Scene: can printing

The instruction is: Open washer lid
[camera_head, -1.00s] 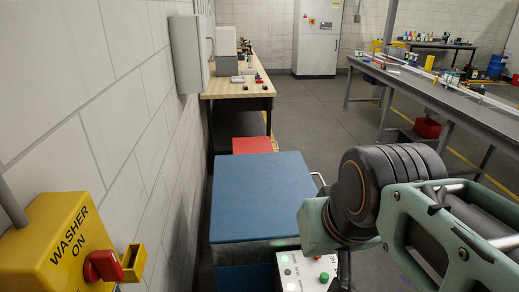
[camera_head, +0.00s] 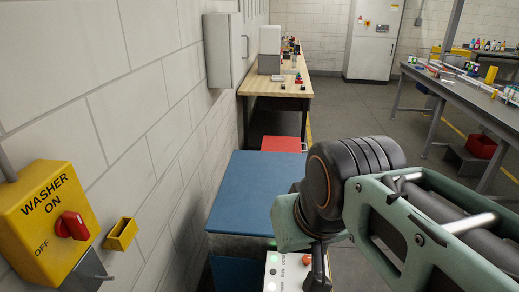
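The washer lid (camera_head: 255,190) is a flat blue panel, level and closed on top of the washer, in the lower middle of the head view. The washer's front carries a white control panel (camera_head: 285,272) with a green light and small buttons. My arm, black and pale green, reaches in from the right and covers the lid's right side. Its black end part (camera_head: 318,268) points down in front of the control panel. The fingertips are not clearly visible, so I cannot tell if they are open. The lid's handle is hidden behind my arm.
A yellow switch box (camera_head: 45,222) marked WASHER ON/OFF, with a red knob (camera_head: 71,225), is on the left wall beside a small yellow holder (camera_head: 121,234). A red surface (camera_head: 283,144) and wooden bench (camera_head: 275,88) lie beyond the washer. Open floor lies right of them.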

